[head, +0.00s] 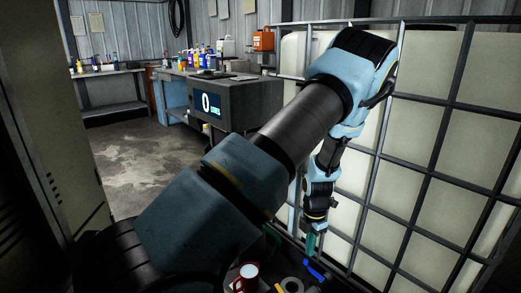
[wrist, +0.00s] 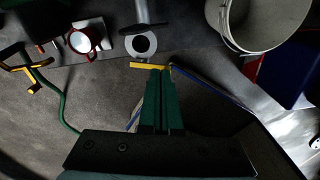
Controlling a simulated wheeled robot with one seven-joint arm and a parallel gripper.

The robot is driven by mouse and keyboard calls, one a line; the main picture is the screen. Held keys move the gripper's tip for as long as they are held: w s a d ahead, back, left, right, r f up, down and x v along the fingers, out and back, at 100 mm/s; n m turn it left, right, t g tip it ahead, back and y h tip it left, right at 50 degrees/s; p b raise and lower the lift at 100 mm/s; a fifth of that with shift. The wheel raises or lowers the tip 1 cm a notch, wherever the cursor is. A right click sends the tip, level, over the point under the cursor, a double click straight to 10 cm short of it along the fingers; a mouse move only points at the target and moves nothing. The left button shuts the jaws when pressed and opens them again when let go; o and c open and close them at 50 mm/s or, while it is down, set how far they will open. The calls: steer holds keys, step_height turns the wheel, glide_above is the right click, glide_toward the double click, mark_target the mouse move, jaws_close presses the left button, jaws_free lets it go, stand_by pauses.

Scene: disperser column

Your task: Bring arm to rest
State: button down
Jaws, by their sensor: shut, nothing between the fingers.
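My gripper (head: 311,243) hangs pointing down at the end of my bent arm, in front of the caged white tank in the head view. In the wrist view my gripper (wrist: 161,72) shows two green fingers closed together with nothing between them. The fingertips appear close to a yellow strip (wrist: 146,65) in that view; I cannot tell whether they touch it. My arm crosses the middle of the head view and hides part of the scene behind it.
The white tank (head: 440,130) with its metal cage fills the right side. A red mug (head: 243,279) stands low in the head view, and a white bucket (wrist: 244,25) shows in the wrist view. A grey box with a display (head: 208,105) stands behind my arm. Open floor (head: 150,160) lies left.

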steer(key=s+a+r+m+t+p, duration=0.1)
steer(key=s+a+r+m, duration=0.3)
steer(key=a+r+m, duration=0.8)
steer(key=s+a+r+m+t+p, duration=0.1)
steer(key=s+a+r+m+p, duration=0.3)
steer(key=a+r+m, duration=0.8)
step_height(320, 180, up, 8)
steer(key=shift+s+a+f, duration=0.2)
steer(key=shift+a+f, duration=0.05)
